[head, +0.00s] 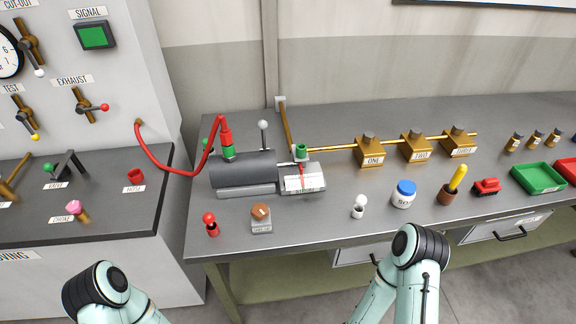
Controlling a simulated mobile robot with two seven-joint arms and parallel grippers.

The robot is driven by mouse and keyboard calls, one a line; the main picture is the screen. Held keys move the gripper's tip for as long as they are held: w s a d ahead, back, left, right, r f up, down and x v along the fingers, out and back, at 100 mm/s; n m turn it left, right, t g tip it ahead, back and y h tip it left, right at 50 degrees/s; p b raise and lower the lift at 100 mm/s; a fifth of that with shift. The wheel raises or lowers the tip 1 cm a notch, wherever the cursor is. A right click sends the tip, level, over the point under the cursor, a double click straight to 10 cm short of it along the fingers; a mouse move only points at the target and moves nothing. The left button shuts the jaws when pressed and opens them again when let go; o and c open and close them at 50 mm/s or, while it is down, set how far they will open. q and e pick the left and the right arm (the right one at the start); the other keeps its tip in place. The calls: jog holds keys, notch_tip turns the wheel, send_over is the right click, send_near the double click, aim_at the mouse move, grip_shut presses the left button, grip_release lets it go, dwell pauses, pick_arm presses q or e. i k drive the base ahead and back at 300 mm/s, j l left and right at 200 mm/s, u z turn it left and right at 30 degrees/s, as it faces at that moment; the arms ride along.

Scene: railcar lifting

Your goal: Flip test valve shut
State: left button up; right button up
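The test valve (21,112) is a brass valve on the grey panel at the far left, under a TEST label (11,88). Its dark lever slants down and slightly right to a yellow ball tip (35,137). Parts of both my arms show at the bottom of the picture, well below and to the right of the valve. Neither gripper's fingers can be seen. Nothing touches the valve.
The exhaust valve (84,104), with a red-tipped lever, is right of the test valve; the cut-out valve (29,40) is above. A red hose (166,170) runs from the panel to a grey cylinder (243,169) on the bench (325,232). Space before the panel looks clear.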

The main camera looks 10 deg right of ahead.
aim_at(20, 116)
jog(key=u, duration=1.4)
jog(key=i+j, duration=0.25)
jog(key=j, duration=0.3)
jog(key=i+j, duration=0.3)
jog(key=j, duration=0.25)
jog(key=i+j, duration=0.25)
jog(key=j, duration=0.3)
jog(key=i+j, duration=0.3)
jog(key=j, duration=0.25)
jog(key=i+j, duration=0.25)
jog(key=j, duration=0.3)
jog(key=i+j, duration=0.3)
jog(key=j, duration=0.25)
jog(key=i+j, duration=0.25)
jog(key=j, duration=0.3)
jog(key=i+j, duration=0.3)
jog(key=j, duration=0.3)
jog(key=l+z, duration=0.05)
